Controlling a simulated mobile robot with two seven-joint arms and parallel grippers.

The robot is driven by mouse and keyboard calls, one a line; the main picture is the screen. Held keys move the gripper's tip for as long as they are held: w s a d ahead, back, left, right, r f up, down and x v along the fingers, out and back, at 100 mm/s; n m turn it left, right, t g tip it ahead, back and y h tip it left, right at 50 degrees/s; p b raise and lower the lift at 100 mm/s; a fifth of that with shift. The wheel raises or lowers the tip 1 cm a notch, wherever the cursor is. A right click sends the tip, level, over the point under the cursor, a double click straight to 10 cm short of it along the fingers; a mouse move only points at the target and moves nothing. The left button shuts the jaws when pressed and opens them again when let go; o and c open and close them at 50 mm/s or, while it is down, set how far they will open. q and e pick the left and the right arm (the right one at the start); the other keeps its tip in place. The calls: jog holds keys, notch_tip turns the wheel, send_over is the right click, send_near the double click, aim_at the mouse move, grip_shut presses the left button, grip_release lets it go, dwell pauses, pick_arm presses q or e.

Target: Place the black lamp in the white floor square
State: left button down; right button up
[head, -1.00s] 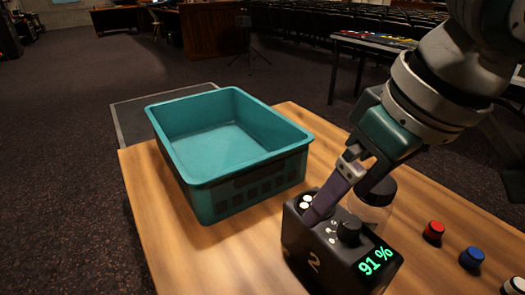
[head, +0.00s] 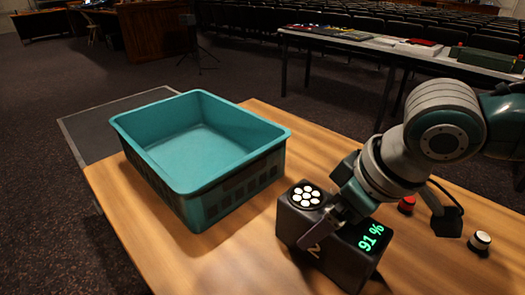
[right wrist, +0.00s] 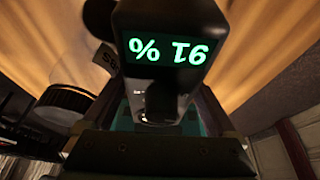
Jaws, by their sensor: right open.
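A dark, cone-shaped item with a thin curved stem (head: 447,220) stands on the right of the wooden desk, partly behind my right arm; it may be the black lamp, but I cannot be sure. No white floor square shows clearly. My right gripper (head: 338,226) is open at a black box (head: 325,262) with a green "91 %" display and a cluster of white buttons. The box also fills the middle of the right wrist view (right wrist: 170,50), its display upside down, close in front of the gripper. Whether the fingers touch it is unclear. My left gripper is not in view.
A teal crate (head: 150,135) stands empty on the wooden desk (head: 140,245). A red knob (head: 406,205) and a white-topped knob (head: 480,240) are at the right. A grey panel (head: 85,130) lies left beyond the desk. A long table (head: 450,62) stands behind.

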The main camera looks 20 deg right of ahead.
jog(key=shift+w+a+f, duration=0.15)
jog(key=shift+w+f, duration=0.15)
jog(key=shift+f, duration=0.35)
jog(key=shift+r, duration=0.15)
grip_shut()
dwell(0.3)
